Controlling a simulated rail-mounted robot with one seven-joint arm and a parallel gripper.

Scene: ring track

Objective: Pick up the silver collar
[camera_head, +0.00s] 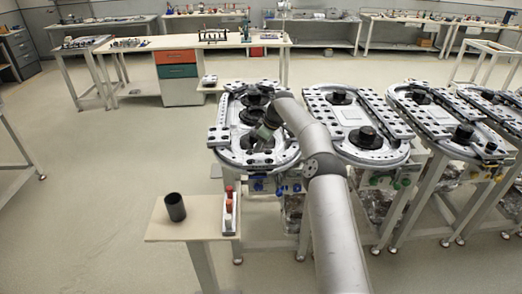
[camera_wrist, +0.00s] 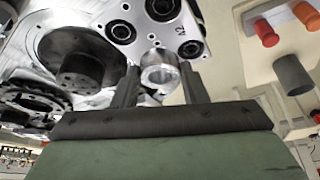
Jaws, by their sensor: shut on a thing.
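The silver collar (camera_wrist: 171,59) is a short, shiny metal ring with a round hole. In the wrist view it sits between the two dark fingers of my gripper (camera_wrist: 160,72), which are shut on it. Its open end faces the camera. In the head view my gripper (camera_head: 264,133) is over the leftmost ring track (camera_head: 226,153), and the collar cannot be made out there. I cannot tell whether the collar still touches the track.
A black hub (camera_wrist: 82,68) and a plate with dark round holes (camera_wrist: 160,30) are close to the fingers. A side table (camera_head: 190,234) holds a black cup (camera_head: 175,207) and a rack with red and orange pegs (camera_head: 229,208). More track units (camera_head: 358,120) stand to the right.

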